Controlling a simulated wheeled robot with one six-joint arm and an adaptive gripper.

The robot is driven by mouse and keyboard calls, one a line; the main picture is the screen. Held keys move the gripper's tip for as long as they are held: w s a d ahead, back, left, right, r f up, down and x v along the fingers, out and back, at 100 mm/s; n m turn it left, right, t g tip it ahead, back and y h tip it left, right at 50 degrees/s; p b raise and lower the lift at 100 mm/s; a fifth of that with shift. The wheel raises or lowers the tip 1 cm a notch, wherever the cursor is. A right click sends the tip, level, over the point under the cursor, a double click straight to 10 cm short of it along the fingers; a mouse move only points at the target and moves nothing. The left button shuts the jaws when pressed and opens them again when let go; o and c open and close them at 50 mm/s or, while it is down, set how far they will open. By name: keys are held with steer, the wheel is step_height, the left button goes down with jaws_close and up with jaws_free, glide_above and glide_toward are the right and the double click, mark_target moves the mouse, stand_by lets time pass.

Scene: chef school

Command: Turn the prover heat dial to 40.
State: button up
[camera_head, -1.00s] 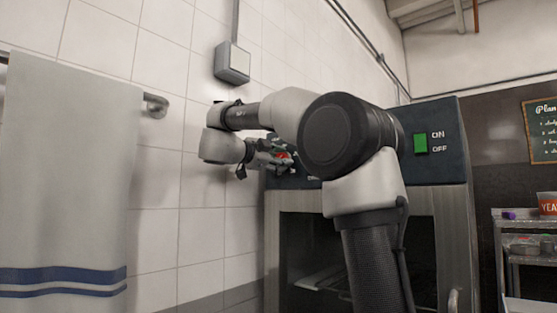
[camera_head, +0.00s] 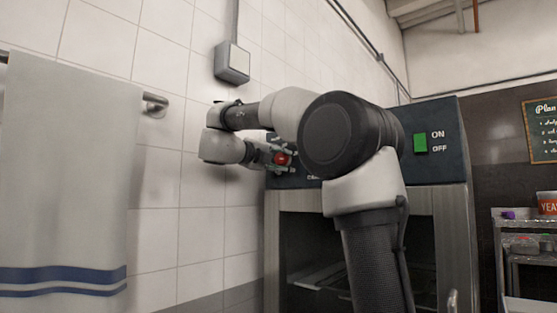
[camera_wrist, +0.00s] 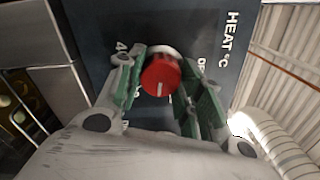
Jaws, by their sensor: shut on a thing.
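The heat dial (camera_wrist: 161,76) is a red round knob on the prover's dark control panel (camera_wrist: 100,22). A white line on its face points toward the bottom of the wrist view. My gripper (camera_wrist: 165,80) is shut on the dial, with a green-padded finger on each side. The label "HEAT °C" and "OFF" show on the right, and part of a "4" shows on the left. The fingers hide other marks. In the head view, the red dial (camera_head: 282,159) shows beside my gripper (camera_head: 270,156), partly covered by it.
The prover's green ON/OFF switch (camera_head: 420,143) is on the right of its panel. The tiled wall (camera_head: 160,215) is close on the left, with a switch box (camera_head: 232,62) and a hanging towel (camera_head: 62,180). A shelf (camera_head: 525,227) stands at the right.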

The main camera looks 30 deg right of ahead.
steer(key=m, duration=0.5)
steer(key=shift+r+m, duration=0.1)
steer(key=shift+m, duration=0.2)
steer(key=m, duration=1)
steer(key=shift+w+m, duration=0.1)
steer(key=shift+m, duration=0.3)
steer(key=m, duration=0.5)
steer(key=shift+m, duration=0.3)
steer(key=o, duration=1)
steer(key=shift+d, duration=0.1)
steer(key=v, duration=1.2)
